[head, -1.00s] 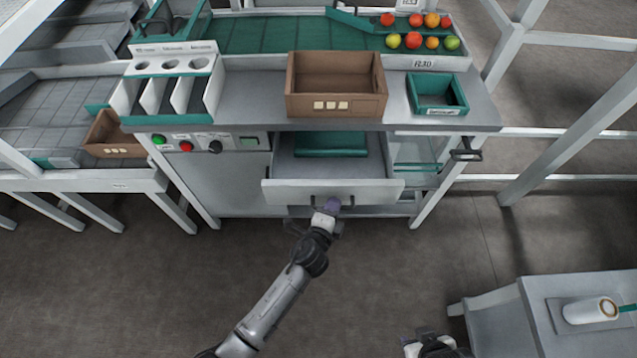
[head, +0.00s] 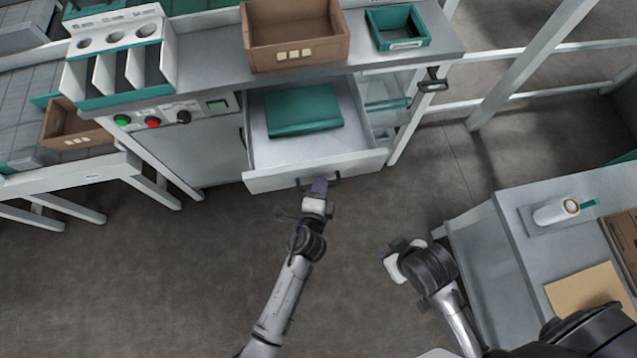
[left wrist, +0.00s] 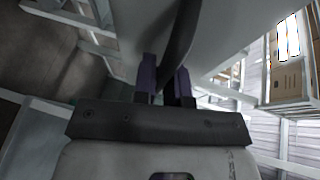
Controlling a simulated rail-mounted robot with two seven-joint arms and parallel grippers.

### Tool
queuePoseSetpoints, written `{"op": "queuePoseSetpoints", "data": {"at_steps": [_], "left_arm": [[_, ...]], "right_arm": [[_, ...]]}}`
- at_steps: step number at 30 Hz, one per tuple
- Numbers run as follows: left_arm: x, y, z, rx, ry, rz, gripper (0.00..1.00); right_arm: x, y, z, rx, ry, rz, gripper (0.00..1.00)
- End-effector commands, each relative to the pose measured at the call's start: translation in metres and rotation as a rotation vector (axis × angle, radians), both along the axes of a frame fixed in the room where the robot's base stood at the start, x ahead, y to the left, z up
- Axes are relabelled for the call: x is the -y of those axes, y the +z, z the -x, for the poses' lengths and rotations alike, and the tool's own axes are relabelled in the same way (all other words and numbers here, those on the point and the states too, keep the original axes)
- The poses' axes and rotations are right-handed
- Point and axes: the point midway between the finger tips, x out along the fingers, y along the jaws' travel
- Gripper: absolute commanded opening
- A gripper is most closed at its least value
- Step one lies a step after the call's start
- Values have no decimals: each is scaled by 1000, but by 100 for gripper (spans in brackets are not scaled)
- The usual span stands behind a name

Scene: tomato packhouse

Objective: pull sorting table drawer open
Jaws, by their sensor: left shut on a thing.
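The sorting table drawer (head: 275,179) is pulled out of the grey table, with a green folded item (head: 303,109) lying in it. My left gripper (head: 318,187) is at the dark handle (head: 333,180) on the drawer front. In the left wrist view my left gripper's purple fingers (left wrist: 165,82) are shut on the dark curved handle (left wrist: 180,45). My right gripper (head: 393,258) is in the air left of the side table; its fingers are too unclear to tell their state.
A brown crate (head: 294,57) and a green tray (head: 398,44) stand on the sorting table. A side table (head: 512,240) at right bears a white cylinder (head: 556,211). Floor in front of the drawer is clear.

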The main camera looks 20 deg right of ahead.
Motion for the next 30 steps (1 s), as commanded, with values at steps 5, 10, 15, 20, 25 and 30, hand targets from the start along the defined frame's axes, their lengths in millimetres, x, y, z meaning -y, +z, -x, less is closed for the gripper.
{"op": "queuePoseSetpoints", "data": {"at_steps": [5,10,15,20,25,30], "left_arm": [[0,0,0,2,-2,1,21],[0,0,0,1,-1,1,37],[0,0,0,0,-1,0,37],[-3,1,5,0,0,0,37],[-16,7,26,-2,-1,-1,37],[-34,13,55,-2,-1,0,37]], "right_arm": [[0,0,0,0,0,0,43],[0,0,0,1,0,0,43],[0,0,-1,1,0,0,43],[0,3,-1,2,0,0,43],[0,11,-1,3,0,0,43],[0,18,-2,3,0,0,43]]}}
